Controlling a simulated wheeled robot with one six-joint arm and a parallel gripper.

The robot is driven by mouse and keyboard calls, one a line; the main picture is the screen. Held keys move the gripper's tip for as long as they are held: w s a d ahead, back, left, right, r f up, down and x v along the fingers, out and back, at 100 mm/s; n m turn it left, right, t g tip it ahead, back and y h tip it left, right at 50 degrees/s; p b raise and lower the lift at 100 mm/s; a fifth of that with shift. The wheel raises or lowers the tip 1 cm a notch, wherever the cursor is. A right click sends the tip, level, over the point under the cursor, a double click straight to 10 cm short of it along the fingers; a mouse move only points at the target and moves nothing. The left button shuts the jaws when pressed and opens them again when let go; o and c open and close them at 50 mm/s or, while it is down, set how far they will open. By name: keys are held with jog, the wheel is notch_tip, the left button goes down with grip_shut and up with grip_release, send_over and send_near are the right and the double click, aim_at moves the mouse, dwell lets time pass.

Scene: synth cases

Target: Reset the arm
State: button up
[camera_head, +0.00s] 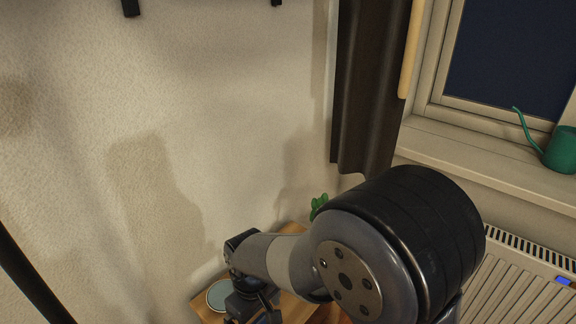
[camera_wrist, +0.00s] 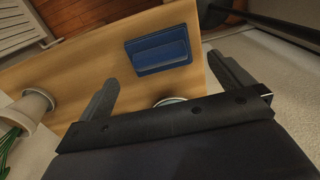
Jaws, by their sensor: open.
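My arm reaches down over a small wooden table (camera_head: 204,309) by the wall in the head view. My gripper (camera_head: 254,312) is at its end, low in the picture and partly hidden by the wrist. In the wrist view my gripper (camera_wrist: 163,69) has its two dark fingers wide apart with nothing between them. Beyond the fingertips a blue flat box-like object (camera_wrist: 158,52) lies on the wooden top (camera_wrist: 85,72). A round pale-rimmed dish (camera_head: 219,294) sits on the table beside the gripper. In the wrist view a round rim (camera_wrist: 170,101) is mostly hidden behind the gripper body.
A potted plant (camera_wrist: 30,108) stands at the table's edge; its green leaves (camera_head: 318,205) show behind my arm. A radiator (camera_head: 520,290) and a windowsill (camera_head: 490,165) with a green watering can (camera_head: 562,150) are at right. A dark curtain (camera_head: 368,90) hangs beside the window.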

notch_tip(320, 180, down, 6)
jog(key=shift+r+b, duration=0.1)
jog(key=shift+b, duration=0.55)
notch_tip(320, 180, up, 11)
jog(key=p, duration=0.3)
jog(key=w+d+r+t+h+p, duration=0.2)
jog(key=w+d+h, duration=0.25)
jog(key=d, duration=0.75)
jog(key=w+d+r+t+h+p, duration=0.1)
jog(key=w+d+t+h+p, duration=0.3)
jog(key=d, duration=0.8)
jog(key=w+a+r+n+t+y+p, duration=0.1)
jog(key=w+r+n+t+y, duration=0.1)
jog(key=w+r+n+t, duration=0.4)
jog(key=shift+w+a+n+t+y, duration=0.3)
jog(key=shift+w+n+t, duration=1.25)
jog(key=shift+t, duration=0.85)
jog(key=shift+w+d, duration=0.1)
